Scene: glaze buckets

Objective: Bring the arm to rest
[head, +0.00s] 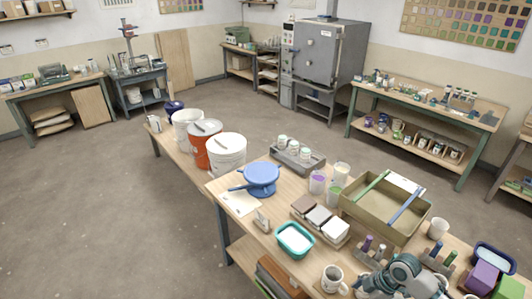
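Part of my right arm (405,275), grey and teal, shows at the bottom edge right of centre, over the near end of the wooden table. Its rounded joints hide part of the tabletop. I cannot make out the fingertips of my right gripper clearly or whether they are apart. A white mug (333,280) stands just left of the arm. My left arm and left gripper are not in the picture.
The table holds a teal tub (295,240), a blue banding wheel (261,178), an olive tray (375,215) and a purple block (482,277). White buckets (227,157) and an orange bucket (199,155) stand on a bench beyond. The floor at left is clear.

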